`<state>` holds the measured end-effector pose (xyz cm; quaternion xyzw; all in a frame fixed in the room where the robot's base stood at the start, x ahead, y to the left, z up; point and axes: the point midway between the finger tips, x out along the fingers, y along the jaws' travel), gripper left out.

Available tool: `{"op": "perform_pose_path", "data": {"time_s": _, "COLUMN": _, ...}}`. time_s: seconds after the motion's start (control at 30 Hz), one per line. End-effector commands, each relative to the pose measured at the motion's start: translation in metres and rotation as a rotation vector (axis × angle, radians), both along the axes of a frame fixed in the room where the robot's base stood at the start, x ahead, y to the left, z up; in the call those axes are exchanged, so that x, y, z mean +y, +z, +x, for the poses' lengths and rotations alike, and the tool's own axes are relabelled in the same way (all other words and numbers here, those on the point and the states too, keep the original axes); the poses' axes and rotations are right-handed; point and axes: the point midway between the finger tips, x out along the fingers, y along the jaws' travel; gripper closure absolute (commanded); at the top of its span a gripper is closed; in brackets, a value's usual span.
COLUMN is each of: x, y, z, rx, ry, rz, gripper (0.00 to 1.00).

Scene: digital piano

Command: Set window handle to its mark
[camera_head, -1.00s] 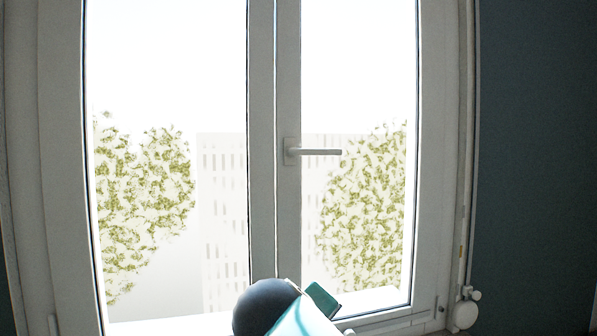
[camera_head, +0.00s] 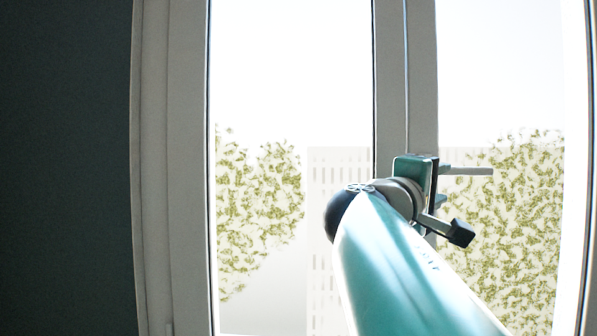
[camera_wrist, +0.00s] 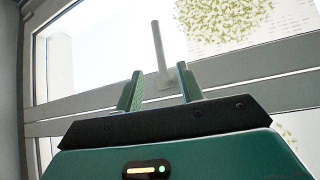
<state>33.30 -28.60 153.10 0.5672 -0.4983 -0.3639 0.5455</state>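The window handle (camera_head: 468,170) is a light grey lever on the middle frame of the window. In the head view it points level to the right, and my gripper (camera_head: 438,198) hides its base. In the wrist view the handle (camera_wrist: 158,50) and its base plate (camera_wrist: 166,78) appear between the two green fingers. My gripper (camera_wrist: 160,73) is open, with a wide gap between the fingers and nothing held. The fingers point at the window frame, and I cannot tell how far they are from it. No mark for the handle can be made out.
The white middle window frame (camera_head: 392,80) runs upright behind my arm. A dark wall (camera_head: 65,170) lies to the left. Bright glass panes flank the middle frame, with trees and a pale building outside. No loose object shows near the handle.

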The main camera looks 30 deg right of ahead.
Motion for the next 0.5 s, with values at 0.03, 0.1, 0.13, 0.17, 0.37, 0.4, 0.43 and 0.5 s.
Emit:
{"op": "perform_pose_path", "data": {"time_s": 0.03, "x": -0.003, "y": 0.002, "z": -0.002, "rx": -0.002, "ry": -0.003, "rz": -0.002, "gripper": 0.62}}
{"op": "perform_pose_path", "data": {"time_s": 0.1, "x": -0.010, "y": 0.002, "z": -0.002, "rx": -0.002, "ry": -0.005, "rz": -0.001, "gripper": 0.62}}
{"op": "perform_pose_path", "data": {"time_s": 0.13, "x": -0.015, "y": 0.003, "z": -0.002, "rx": -0.002, "ry": -0.007, "rz": 0.000, "gripper": 0.62}}
{"op": "perform_pose_path", "data": {"time_s": 0.17, "x": -0.019, "y": 0.003, "z": -0.001, "rx": -0.002, "ry": -0.008, "rz": 0.001, "gripper": 0.62}}
{"op": "perform_pose_path", "data": {"time_s": 0.37, "x": -0.056, "y": 0.007, "z": 0.007, "rx": -0.002, "ry": -0.009, "rz": 0.002, "gripper": 0.62}}
{"op": "perform_pose_path", "data": {"time_s": 0.4, "x": -0.064, "y": 0.009, "z": 0.009, "rx": -0.002, "ry": -0.008, "rz": 0.002, "gripper": 0.62}}
{"op": "perform_pose_path", "data": {"time_s": 0.43, "x": -0.069, "y": 0.009, "z": 0.010, "rx": -0.001, "ry": -0.008, "rz": 0.003, "gripper": 0.62}}
{"op": "perform_pose_path", "data": {"time_s": 0.5, "x": -0.083, "y": 0.011, "z": 0.014, "rx": -0.001, "ry": -0.007, "rz": 0.002, "gripper": 0.62}}
